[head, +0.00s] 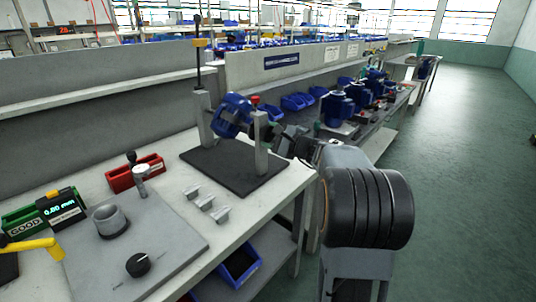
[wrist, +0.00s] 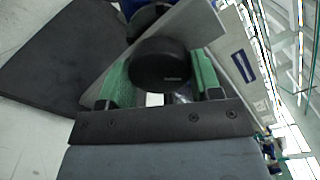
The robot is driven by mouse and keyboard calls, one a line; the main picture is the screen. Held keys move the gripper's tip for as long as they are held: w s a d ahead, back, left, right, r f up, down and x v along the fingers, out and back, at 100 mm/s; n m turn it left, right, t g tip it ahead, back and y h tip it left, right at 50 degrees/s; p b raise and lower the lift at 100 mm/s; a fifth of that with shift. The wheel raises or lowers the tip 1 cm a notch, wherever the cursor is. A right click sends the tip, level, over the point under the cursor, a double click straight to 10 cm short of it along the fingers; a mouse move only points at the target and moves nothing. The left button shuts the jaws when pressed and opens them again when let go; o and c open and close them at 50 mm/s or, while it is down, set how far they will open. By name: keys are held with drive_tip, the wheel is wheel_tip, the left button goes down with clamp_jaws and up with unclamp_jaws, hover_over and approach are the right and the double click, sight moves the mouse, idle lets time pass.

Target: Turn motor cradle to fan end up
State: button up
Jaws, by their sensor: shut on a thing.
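The motor cradle holds a blue motor (head: 232,114) between two grey posts above a dark base plate (head: 215,172). The motor sits tilted, neither upright nor level; I cannot tell which end is the fan end. My gripper (head: 290,142) is at the outer side of the right post (head: 262,145). In the wrist view its green fingers stand on either side of a round black knob (wrist: 160,65) and are shut on it. The knob is in front of the grey post plate (wrist: 200,30). In the head view my gripper hides the knob.
A red bin (head: 135,173), a gauge plate with a display (head: 62,207) and several small grey blocks (head: 205,202) are on the bench left of and before the cradle. More blue motors (head: 338,108) stand on the bench behind. Floor at the right is clear.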

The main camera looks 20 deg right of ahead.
drive_tip(key=n+b, duration=0.2)
drive_tip(key=b, duration=0.2)
drive_tip(key=f+n+b, duration=0.1)
drive_tip(key=n+b, duration=0.1)
drive_tip(key=b, duration=0.1)
drive_tip(key=shift+n+b, duration=0.3)
drive_tip(key=shift+b, duration=0.05)
drive_tip(key=n+b, duration=0.2)
drive_tip(key=b, duration=0.2)
drive_tip(key=shift+r+n, duration=0.15)
drive_tip(key=shift+n, duration=0.15)
drive_tip(key=shift+r+n+b, duration=0.15)
drive_tip(key=shift+n+b, duration=0.45)
drive_tip(key=shift+r, duration=0.1)
drive_tip(key=o, duration=1.3)
drive_tip(key=shift+r, duration=0.15)
drive_tip(key=shift+s, duration=0.1)
